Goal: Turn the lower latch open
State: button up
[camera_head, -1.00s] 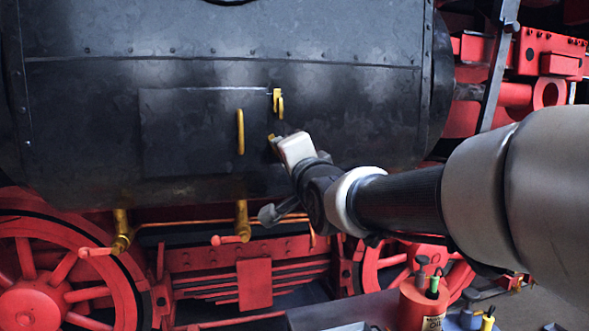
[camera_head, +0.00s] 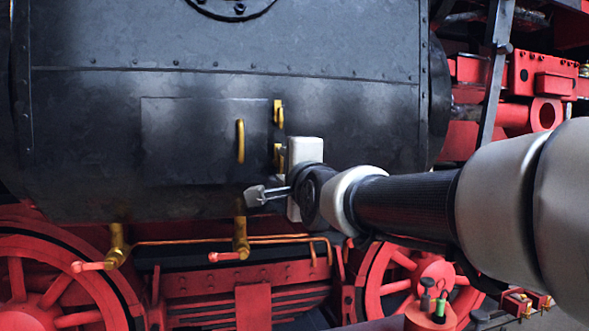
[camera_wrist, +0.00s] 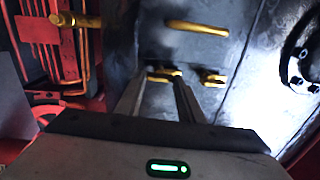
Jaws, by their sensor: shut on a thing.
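A dark panel (camera_head: 190,140) on the black boiler side carries a brass handle (camera_head: 240,142). By its right edge are two brass latches. The upper latch (camera_head: 278,112) stands free and upright. The lower latch (camera_head: 278,156) is below it, close to my gripper's white body. In the wrist view, which is turned sideways, the lower latch (camera_wrist: 163,73) lies between my fingertips, and the upper latch (camera_wrist: 212,77) is right of them. My gripper (camera_wrist: 160,80) is shut on the lower latch. The fingertips are hidden in the head view.
Brass pipes with red-handled valves (camera_head: 240,240) run below the boiler. Red wheels (camera_head: 45,275) and a red frame stand lower down. Bottles (camera_head: 435,300) are at the lower right. The boiler wall left of the panel is clear.

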jog(key=o, duration=1.1)
jog(key=shift+c, duration=0.2)
jog(key=v, duration=1.7)
jog(key=shift+s+p, duration=0.2)
jog(key=shift+p, duration=0.15)
jog(key=shift+f, duration=0.1)
